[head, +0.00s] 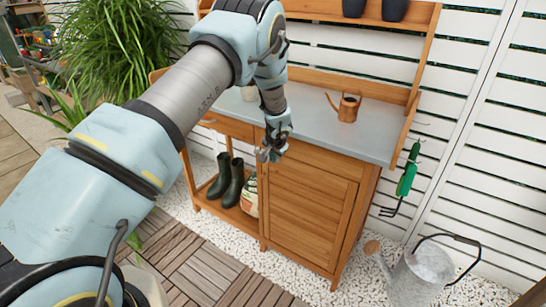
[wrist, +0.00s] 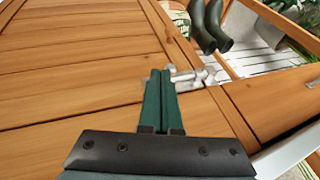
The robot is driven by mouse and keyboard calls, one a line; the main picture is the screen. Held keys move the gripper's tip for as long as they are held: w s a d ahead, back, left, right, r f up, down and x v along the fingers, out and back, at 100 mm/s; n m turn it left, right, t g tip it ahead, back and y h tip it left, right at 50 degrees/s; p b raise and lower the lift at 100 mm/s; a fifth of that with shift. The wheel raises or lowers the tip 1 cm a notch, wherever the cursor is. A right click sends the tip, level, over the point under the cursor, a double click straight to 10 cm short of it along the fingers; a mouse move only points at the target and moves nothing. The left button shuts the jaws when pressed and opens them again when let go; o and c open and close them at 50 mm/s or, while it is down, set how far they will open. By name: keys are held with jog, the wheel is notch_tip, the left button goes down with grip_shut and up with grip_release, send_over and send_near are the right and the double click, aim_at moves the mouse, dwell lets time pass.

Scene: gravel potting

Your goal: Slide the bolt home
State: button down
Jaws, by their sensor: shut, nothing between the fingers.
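The cabinet door (head: 312,190) is a slatted wooden panel under the potting bench's grey top, and it looks closed. It also fills the left of the wrist view (wrist: 70,75). The small silver bolt (wrist: 190,83) sits at the door's edge beside the frame post. I cannot tell how far its rod reaches. My gripper (wrist: 161,73) has its two green fingers together with nothing between them. Its tips are just beside the bolt's left end and partly cover it; contact is unclear. In the head view my gripper (head: 272,152) is at the door's upper left, and the bolt is hidden there.
Dark green boots (head: 228,178) and a bag (head: 249,195) stand on the open shelf left of the door. A copper watering can (head: 348,108) stands on the bench top. A galvanized can (head: 420,275) stands on gravel at right. Hand tools hang at the bench's right side.

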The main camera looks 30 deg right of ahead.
jog(key=w, duration=0.1)
jog(key=w+a, duration=0.1)
jog(key=shift+w+a+b, duration=0.3)
jog(key=shift+w+b, duration=0.05)
jog(key=shift+w, duration=0.05)
